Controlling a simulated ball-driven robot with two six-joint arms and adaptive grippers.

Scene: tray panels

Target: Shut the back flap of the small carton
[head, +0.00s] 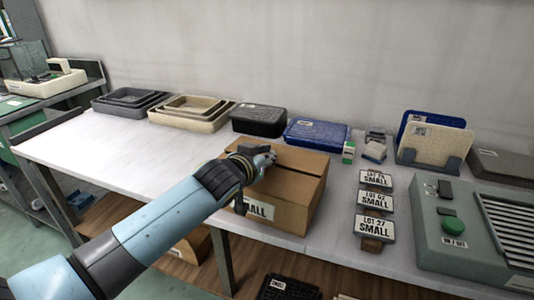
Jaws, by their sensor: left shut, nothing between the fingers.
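The small brown cardboard carton (283,215) stands near the front edge of the white bench, with a white label reading SMALL, partly hidden, on its front. Its back flap (300,157) lies across the rear of the top, and a line runs between it and the front part of the top. I cannot tell whether the flap is fully flat. My left gripper (267,160) is shut and empty over the carton's left top, at the back flap; contact is not clear. My left arm hides the carton's left side. My right gripper is not in view.
Nested trays (190,112), a black lidded box (259,120) and a blue one (317,134) stand behind the carton. LOT plates (375,200) stand close on its right, then a grey-green machine (470,235). The bench's left part (110,150) is clear.

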